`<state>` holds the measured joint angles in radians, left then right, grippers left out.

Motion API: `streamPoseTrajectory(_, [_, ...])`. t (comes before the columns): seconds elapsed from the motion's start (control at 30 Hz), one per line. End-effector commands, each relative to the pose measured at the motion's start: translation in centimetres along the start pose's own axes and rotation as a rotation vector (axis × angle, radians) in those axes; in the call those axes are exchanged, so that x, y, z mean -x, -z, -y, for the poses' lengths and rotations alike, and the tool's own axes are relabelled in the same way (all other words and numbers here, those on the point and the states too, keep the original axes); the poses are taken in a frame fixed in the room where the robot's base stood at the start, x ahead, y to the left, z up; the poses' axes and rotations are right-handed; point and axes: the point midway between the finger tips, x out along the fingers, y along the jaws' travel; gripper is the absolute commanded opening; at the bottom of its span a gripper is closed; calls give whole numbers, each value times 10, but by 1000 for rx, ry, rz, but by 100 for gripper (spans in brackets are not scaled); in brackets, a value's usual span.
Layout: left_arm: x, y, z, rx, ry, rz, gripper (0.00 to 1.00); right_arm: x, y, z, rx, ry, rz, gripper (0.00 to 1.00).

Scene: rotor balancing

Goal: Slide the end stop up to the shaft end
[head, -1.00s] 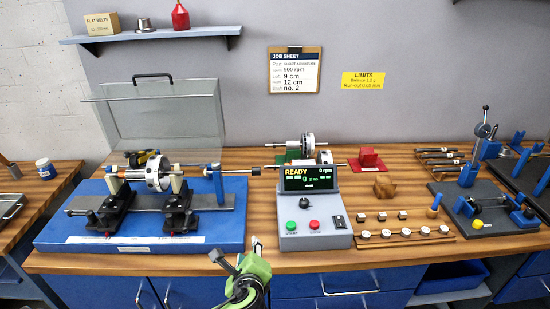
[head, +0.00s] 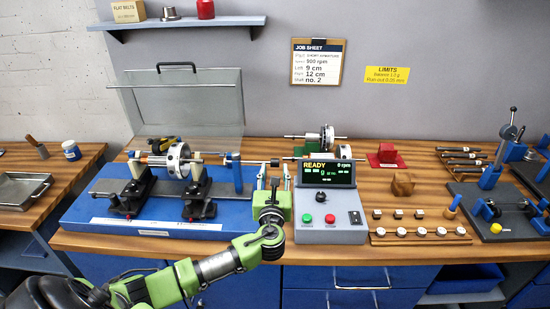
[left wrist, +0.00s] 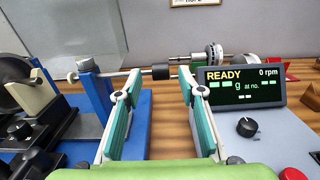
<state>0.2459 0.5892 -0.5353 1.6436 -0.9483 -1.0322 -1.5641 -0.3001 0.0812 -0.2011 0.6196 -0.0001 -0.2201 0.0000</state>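The blue upright end stop (head: 236,172) stands at the right end of the balancing machine's rail, beside the shaft. In the left wrist view the end stop (left wrist: 96,100) is left of my fingers, with a thin rod running right from its top to a black knob (left wrist: 160,72). The rotor (head: 178,160) with its silver disc rests on two black supports. My left gripper (head: 274,173) is open at the right end of the machine. Its two teal-padded fingers (left wrist: 156,95) stand either side of the knob in that view; no contact shows. My right gripper is out of view.
The control box (head: 329,205), reading READY and 0 rpm, stands close to the right of my left gripper. The clear raised cover (head: 190,100) is behind the machine. The machine's blue base (head: 90,212) sits on the wooden bench.

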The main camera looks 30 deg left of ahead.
Motion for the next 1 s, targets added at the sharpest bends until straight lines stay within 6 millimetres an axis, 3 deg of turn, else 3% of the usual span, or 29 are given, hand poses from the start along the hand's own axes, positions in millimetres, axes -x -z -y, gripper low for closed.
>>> streamPoseTrajectory(0.2, [-38,-2,0,0,-1,0,36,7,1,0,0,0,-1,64])
streamPoseTrajectory(0.4, [-58,0,0,1,-1,-1,36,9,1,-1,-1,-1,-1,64])
streamPoseTrajectory(0.83, [-65,1,0,2,1,-2,36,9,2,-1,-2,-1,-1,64])
streamPoseTrajectory(0.97, [-65,1,0,2,1,-2,2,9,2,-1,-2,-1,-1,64])
streamPoseTrajectory(1.0, [-65,1,0,2,1,-2,0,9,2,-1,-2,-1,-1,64])
